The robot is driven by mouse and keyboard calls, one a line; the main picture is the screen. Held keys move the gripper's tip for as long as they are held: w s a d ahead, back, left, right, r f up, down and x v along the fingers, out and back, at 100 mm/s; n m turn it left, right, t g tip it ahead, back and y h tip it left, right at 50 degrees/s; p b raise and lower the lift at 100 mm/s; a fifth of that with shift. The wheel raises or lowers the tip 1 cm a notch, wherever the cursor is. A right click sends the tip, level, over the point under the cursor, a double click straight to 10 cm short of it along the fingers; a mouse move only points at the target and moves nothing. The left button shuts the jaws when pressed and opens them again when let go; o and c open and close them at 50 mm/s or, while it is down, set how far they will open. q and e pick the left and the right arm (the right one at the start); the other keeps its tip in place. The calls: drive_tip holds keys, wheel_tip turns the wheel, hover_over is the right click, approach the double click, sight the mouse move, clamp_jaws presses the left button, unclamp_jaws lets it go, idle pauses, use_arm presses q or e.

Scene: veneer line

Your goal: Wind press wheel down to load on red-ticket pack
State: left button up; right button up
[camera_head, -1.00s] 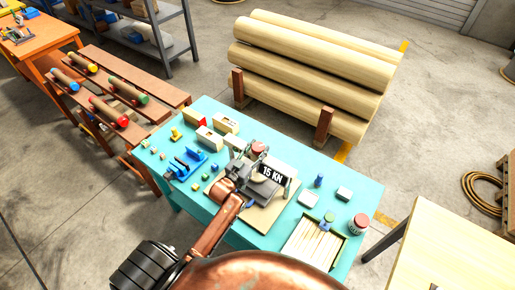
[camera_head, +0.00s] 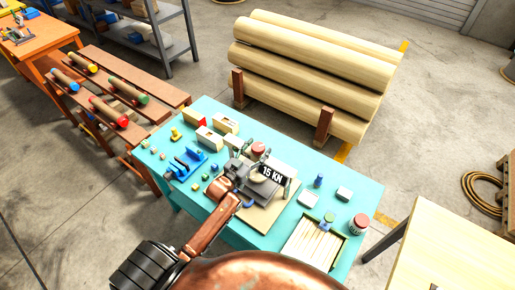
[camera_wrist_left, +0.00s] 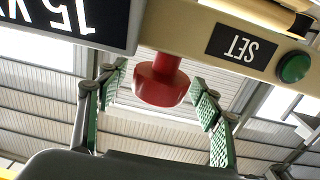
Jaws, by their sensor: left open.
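In the left wrist view the open fingers (camera_wrist_left: 158,98) have green pads and stand either side of a red knob (camera_wrist_left: 163,82), with gaps between. The sign (camera_wrist_left: 68,18) shows upside down there. My right gripper is not in view.
In the left wrist view a "SET" label (camera_wrist_left: 241,46) and green button (camera_wrist_left: 293,67) sit close to the right finger. Blue tooling (camera_head: 187,163), a tray of strips (camera_head: 312,243) and a red-lidded jar (camera_head: 358,224) surround the press. Logs (camera_head: 310,80) lie behind the table.

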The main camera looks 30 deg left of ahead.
use_arm(q)
drive_tip(key=s+a, duration=0.1)
drive_tip(key=s, duration=1.1)
